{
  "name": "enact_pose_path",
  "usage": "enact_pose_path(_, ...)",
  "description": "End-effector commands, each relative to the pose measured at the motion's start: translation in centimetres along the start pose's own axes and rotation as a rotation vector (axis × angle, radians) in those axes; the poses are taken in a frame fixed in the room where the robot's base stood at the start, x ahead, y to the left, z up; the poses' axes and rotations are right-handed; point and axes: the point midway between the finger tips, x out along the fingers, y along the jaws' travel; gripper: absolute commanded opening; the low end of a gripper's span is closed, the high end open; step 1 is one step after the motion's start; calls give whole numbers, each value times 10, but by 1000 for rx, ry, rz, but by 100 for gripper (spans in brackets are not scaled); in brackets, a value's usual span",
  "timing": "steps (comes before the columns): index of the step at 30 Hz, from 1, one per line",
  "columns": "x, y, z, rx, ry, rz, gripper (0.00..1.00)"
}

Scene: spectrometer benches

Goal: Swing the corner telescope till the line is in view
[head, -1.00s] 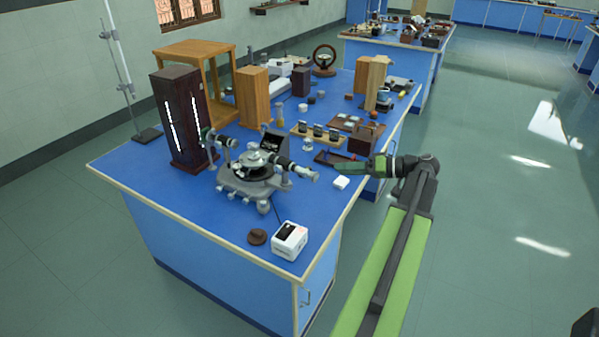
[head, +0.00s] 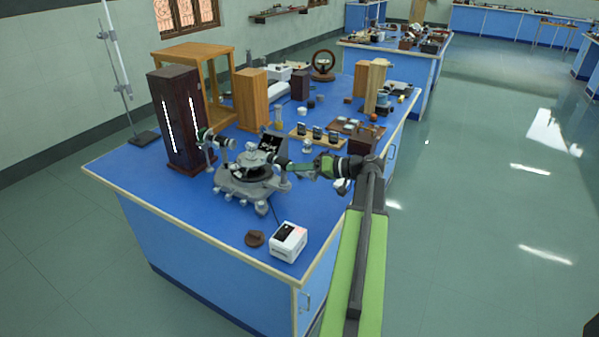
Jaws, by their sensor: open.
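The grey and black spectrometer (head: 242,186) stands near the corner of the blue bench. Its telescope (head: 291,168) points right from the round table, toward my arm. Its collimator (head: 215,141) points back left to a tall dark lamp box (head: 178,118) with bright slits. My gripper (head: 316,168) is open at the telescope's outer end. The fingers overlap that end in the picture, and I cannot tell whether they touch it. The view through the eyepiece is not shown.
A wooden rack (head: 318,138) of small dark items is behind my gripper. The bench's front left is clear. Wooden boxes (head: 252,98) stand farther back.

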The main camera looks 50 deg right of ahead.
Motion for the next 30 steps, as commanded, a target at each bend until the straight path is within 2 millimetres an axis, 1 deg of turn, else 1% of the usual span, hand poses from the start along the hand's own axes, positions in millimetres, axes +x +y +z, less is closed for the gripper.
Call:
enact_pose_path(2, 0, 0, 0, 0, 0, 0, 44)
enact_pose_path(5, 0, 0, 0, 0, 0, 0, 32)
enact_pose_path(12, -1, 0, 0, 0, 0, 0, 1)
enact_pose_path(30, -2, 1, 0, 1, 1, 1, 0)
